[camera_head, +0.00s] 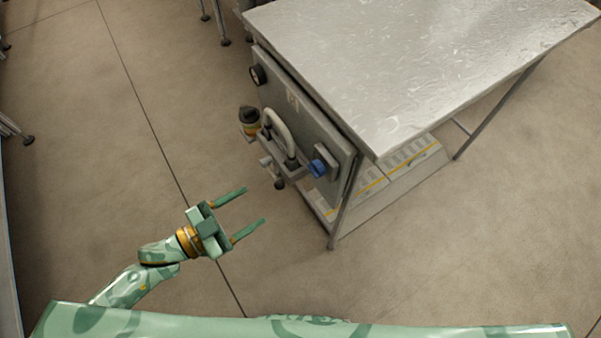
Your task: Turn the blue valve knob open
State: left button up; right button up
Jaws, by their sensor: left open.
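The blue valve knob (317,168) sticks out from a dark square plate on the right part of a grey panel (333,149). The panel stands upright at the side of a metal table. My left gripper (254,210) is open and empty, with its two green fingers spread. It is below and to the left of the knob, apart from it and from the panel. My right gripper is not in view.
The panel also carries a pale curved handle (279,130), a black round knob (258,75) and a dark-topped fitting (249,118) that juts out left. The metal table (420,50) has a bare top and thin legs. Open floor (90,150) lies to the left.

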aim_at(316, 169)
pick_arm(q)
jog(key=b+x, duration=0.3)
jog(key=x, duration=1.3)
jog(key=shift+d+r, duration=0.25)
jog(key=shift+d, duration=0.1)
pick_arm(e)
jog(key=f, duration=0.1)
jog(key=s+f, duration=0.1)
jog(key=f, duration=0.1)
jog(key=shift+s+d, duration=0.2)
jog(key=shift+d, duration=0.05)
pick_arm(q)
jog(key=shift+s, duration=0.15)
jog(key=shift+c, duration=0.3)
jog(key=c, duration=0.9)
